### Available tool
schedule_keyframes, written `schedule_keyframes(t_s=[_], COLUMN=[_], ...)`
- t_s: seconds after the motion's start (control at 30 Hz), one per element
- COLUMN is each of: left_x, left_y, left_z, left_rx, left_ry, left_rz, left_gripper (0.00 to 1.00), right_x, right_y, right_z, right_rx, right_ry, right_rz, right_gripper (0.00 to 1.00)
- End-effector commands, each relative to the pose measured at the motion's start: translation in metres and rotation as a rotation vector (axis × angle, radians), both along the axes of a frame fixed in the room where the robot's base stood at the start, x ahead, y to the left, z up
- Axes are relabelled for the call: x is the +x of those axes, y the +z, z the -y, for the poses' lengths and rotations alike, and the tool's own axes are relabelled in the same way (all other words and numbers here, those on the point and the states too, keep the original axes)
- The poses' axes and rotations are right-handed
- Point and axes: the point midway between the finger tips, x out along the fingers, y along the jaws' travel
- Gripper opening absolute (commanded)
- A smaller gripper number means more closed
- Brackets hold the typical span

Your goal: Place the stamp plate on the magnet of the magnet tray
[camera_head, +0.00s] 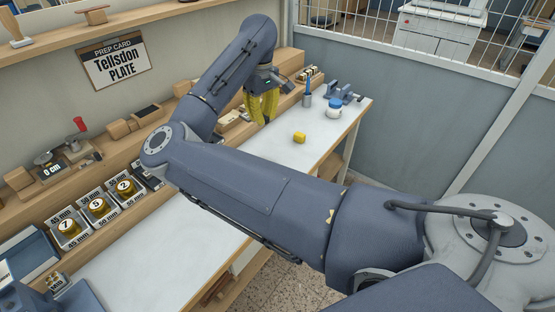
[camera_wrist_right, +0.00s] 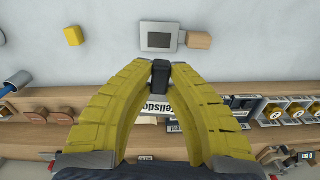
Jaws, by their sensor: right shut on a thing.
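My right gripper (camera_head: 263,108) is over the far part of the white bench, its yellow fingers pointing down. In the right wrist view its fingertips (camera_wrist_right: 161,68) are closed on a small dark block, which appears to be the stamp plate (camera_wrist_right: 161,80). A pale metal tray with a grey square centre, apparently the magnet tray (camera_wrist_right: 143,38), lies on the bench beyond the fingertips. The held block appears apart from it. My left gripper is out of view.
Numbered yellow pieces sit in trays (camera_head: 69,229) along the wooden shelf. Bench around the yellow block is clear.

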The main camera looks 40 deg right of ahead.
Motion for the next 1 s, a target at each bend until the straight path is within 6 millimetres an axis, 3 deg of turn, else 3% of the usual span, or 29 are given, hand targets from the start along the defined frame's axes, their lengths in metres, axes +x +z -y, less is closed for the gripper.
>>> schedule_keyframes(t_s=[0.17, 0.7, 1.0], left_x=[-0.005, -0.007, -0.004], left_y=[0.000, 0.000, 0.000], left_z=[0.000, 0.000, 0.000], left_rx=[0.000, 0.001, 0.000], left_ry=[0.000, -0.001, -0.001], left_rz=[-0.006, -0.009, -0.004], left_gripper=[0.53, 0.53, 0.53], right_x=[-0.001, -0.001, 0.000], right_y=[-0.009, -0.124, -0.158], right_z=[0.001, 0.001, 0.001], right_rx=[-0.002, -0.004, -0.003], right_ry=[0.047, 0.052, 0.053], right_rz=[-0.001, -0.003, 0.001], right_gripper=[0.00, 0.00, 0.00])
